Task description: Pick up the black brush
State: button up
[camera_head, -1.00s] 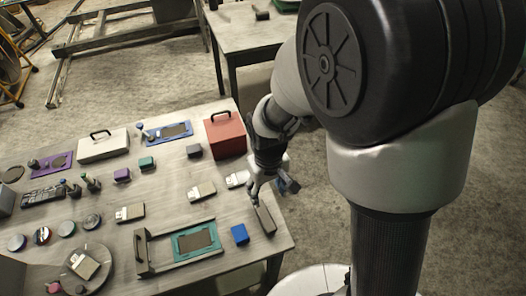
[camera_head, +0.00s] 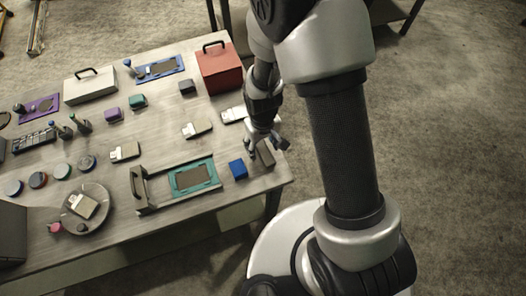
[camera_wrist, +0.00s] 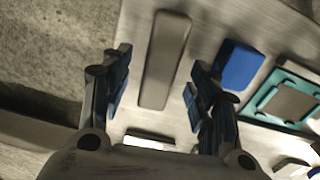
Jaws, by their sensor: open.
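A long, dark grey block, which looks like the black brush (camera_head: 266,154), lies flat near the right edge of the table. In the wrist view the brush (camera_wrist: 166,55) runs lengthwise between my fingers, its near end between them and its far end reaching past their tips. My gripper (camera_head: 265,145) is over the brush and partly hides it in the head view. In the wrist view my gripper (camera_wrist: 157,73) is open, with a gap on each side of the brush. I cannot tell the height of the fingertips above the table.
A blue block (camera_head: 238,169) stands close to the left of the brush; it also shows in the wrist view (camera_wrist: 237,64). A teal-framed panel (camera_head: 192,178) lies beyond it. A white-grey box (camera_head: 233,115) and a red case (camera_head: 219,68) are farther back.

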aim_at(262, 148)
notch_tip(262, 148, down, 3)
jog(key=shift+w+r, duration=0.1)
jog(key=shift+r, duration=0.1)
jog(key=shift+c, duration=0.5)
jog(key=c, duration=1.1)
notch_tip(262, 148, up, 20)
jog(key=p, duration=0.4)
jog(key=shift+p, duration=0.35)
